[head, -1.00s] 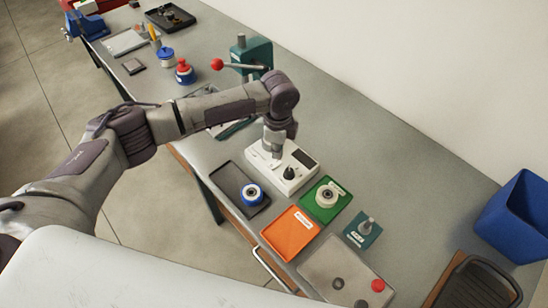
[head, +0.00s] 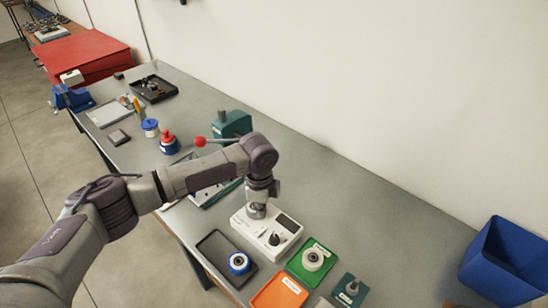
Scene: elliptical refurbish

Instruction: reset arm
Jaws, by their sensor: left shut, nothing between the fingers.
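My left arm reaches in from the left over the workbench (head: 330,190). My left gripper (head: 257,211) points down at the back left part of a white device (head: 249,226) with a black knob and a dark display. The gripper is shut with nothing in it. Its tips are small in view, and I cannot tell whether they touch the device. My right gripper is not in view.
Near the device are a black tray (head: 216,241) with a blue-and-white ring (head: 239,263), a green tray (head: 322,268), an orange tray (head: 279,293) and a teal block (head: 350,291). A green press with a red-knobbed lever (head: 232,125) stands behind the arm. A blue bin (head: 505,262) is at right.

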